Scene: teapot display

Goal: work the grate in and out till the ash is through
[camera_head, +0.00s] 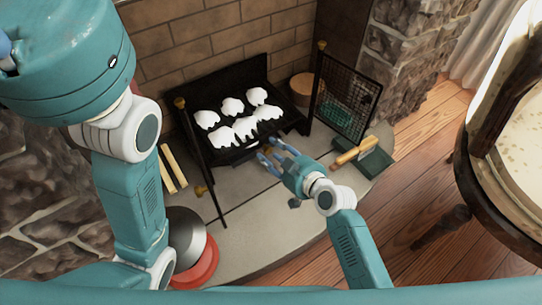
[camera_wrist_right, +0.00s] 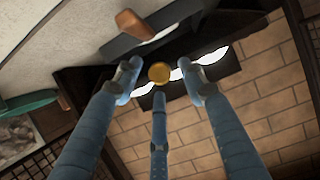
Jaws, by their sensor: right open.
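The black grate (camera_head: 232,154) stands against the brick back of the fireplace, with several white lumps (camera_head: 244,128) on it. My right gripper (camera_head: 268,155) is at the grate's front edge. In the right wrist view its three fingers (camera_wrist_right: 160,82) are spread around a round brass knob (camera_wrist_right: 159,73), and I see no firm grip on it. A brown handle (camera_wrist_right: 135,24) on a grey front shows above the knob there. Ash under the grate is hidden. My left gripper is outside the views.
A mesh screen panel (camera_head: 346,97) stands right of the grate; a dark panel edge (camera_head: 200,150) stands left. A yellow-handled brush (camera_head: 353,151) lies on a green pan (camera_head: 368,163). A red-based grey dome (camera_head: 186,236) sits front left. The front hearth (camera_head: 262,222) is mostly clear.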

